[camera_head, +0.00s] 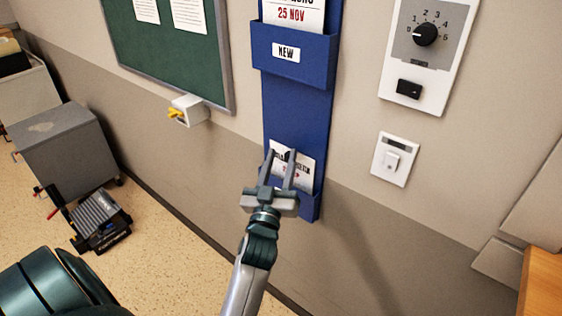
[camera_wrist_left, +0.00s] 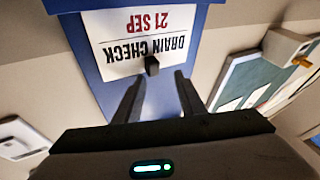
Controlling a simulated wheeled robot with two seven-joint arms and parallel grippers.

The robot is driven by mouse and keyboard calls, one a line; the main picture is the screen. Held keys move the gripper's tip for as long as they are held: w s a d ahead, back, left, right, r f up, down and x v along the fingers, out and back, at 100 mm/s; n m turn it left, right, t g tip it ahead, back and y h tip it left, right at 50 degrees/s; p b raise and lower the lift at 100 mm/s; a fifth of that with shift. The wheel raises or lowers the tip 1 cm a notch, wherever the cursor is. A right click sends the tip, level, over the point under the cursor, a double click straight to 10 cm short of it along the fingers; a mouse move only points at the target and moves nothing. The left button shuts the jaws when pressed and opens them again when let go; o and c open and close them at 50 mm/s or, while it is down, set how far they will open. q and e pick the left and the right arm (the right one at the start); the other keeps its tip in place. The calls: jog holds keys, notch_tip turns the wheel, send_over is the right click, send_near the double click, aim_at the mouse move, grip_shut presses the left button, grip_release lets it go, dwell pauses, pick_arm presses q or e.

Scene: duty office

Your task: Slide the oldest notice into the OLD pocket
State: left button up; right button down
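A white notice reading DRAIN CHECK 21 SEP (camera_wrist_left: 135,38) stands at the lower pocket (camera_head: 309,205) of a blue wall holder (camera_head: 296,108). In the wrist view it looks upside down, with a small black tab (camera_wrist_left: 152,66) on it, and its far edge meets the blue pocket front. My left gripper (camera_head: 279,156) is in front of this notice, fingers apart on either side of the tab. Nothing is clamped between them. The lower pocket's label is hidden by my gripper. Another notice dated 25 NOV (camera_head: 292,13) sits in the upper pocket, labelled NEW (camera_head: 286,53). My right gripper is not in view.
A green board (camera_head: 170,55) with papers hangs to the left, with a small white box holding yellow items (camera_head: 188,110) below it. A dial panel (camera_head: 428,45) and a switch (camera_head: 394,160) are on the wall at right. A grey cabinet (camera_head: 65,150) stands at left.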

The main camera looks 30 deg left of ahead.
pick_arm(q)
jog(key=r+p, duration=0.2)
jog(key=r, duration=0.1)
jog(key=r+p, duration=0.2)
jog(key=r, duration=0.1)
jog(key=r+p, duration=0.2)
jog(key=r, duration=0.1)
jog(key=shift+s+d+r, duration=0.1)
jog(key=shift+d+r, duration=0.25)
jog(key=shift+d, duration=0.05)
